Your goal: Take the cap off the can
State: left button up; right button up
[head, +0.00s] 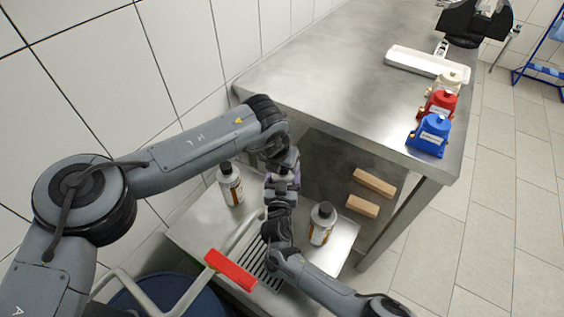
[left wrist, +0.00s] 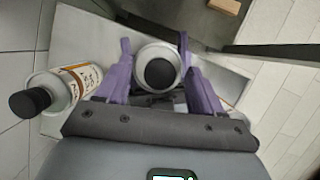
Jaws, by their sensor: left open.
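My left gripper (head: 283,178) is over the middle of the lower metal tray, with purple fingers. In the left wrist view its fingers (left wrist: 154,44) are open, one on each side of a can (left wrist: 143,56) seen from above, with a round dark cap (left wrist: 160,73) in its pale top. I cannot tell whether the fingers touch it. A can with an orange-white label and black cap (head: 231,185) stands to the left, also in the left wrist view (left wrist: 62,88). Another capped can (head: 321,224) stands to the right. My right arm's hand (head: 277,205) is close below the left gripper; its fingers are hidden.
The cans' metal tray (head: 345,232) has a slotted grate. Two wooden blocks (head: 374,182) lie on the right. A steel bench (head: 330,85) stands behind, with blue, red and cream pumps (head: 438,104) and a white tray (head: 425,64). A red-handled lever (head: 231,269) over a blue drum is in front.

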pick_arm(q)
grip_shut()
jog(key=shift+r, duration=0.2)
dwell(0.8)
jog(key=shift+r, duration=0.9)
jog(key=shift+r, duration=0.1)
jog(key=shift+r, duration=1.95)
